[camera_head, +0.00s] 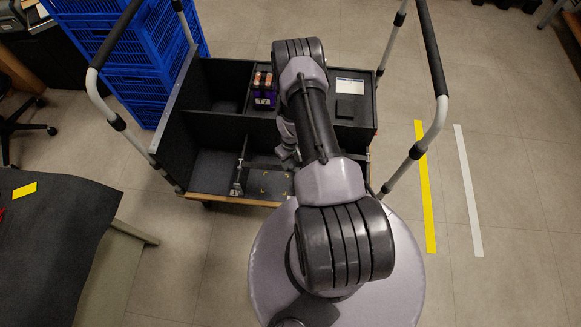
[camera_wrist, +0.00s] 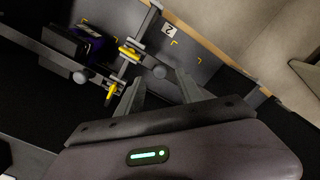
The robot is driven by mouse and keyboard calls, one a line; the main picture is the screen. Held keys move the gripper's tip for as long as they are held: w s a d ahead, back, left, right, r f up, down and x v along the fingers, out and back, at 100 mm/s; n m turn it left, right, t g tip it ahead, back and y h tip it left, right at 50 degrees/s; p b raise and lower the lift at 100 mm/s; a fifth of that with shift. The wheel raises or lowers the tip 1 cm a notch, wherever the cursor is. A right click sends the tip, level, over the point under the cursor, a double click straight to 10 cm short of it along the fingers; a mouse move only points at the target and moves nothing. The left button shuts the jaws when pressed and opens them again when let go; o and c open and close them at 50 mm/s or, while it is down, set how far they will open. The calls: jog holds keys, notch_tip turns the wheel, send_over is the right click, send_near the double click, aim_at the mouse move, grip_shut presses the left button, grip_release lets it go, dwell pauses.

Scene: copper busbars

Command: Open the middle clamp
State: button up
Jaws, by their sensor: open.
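In the wrist view, a metal clamp bar (camera_wrist: 145,27) crosses the divider, with a yellow handle (camera_wrist: 128,53) and a second yellow piece (camera_wrist: 110,96) beside it. I cannot tell for sure which of these belongs to the middle clamp. My gripper (camera_wrist: 158,76) is open, its two fingers pointing toward the clamp hardware, with nothing seen between them. The yellow pieces lie left of the fingers.
The black cart (camera_head: 213,142) has several compartments and upright rails. Yellow corner marks lie on one compartment floor. Blue crates (camera_head: 140,60) stand at left; floor at right is clear.

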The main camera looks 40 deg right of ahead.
notch_tip(320, 180, down, 3)
jog(key=shift+f+b, duration=0.15)
jog(key=shift+b, duration=0.35)
grip_shut()
dwell(1.1)
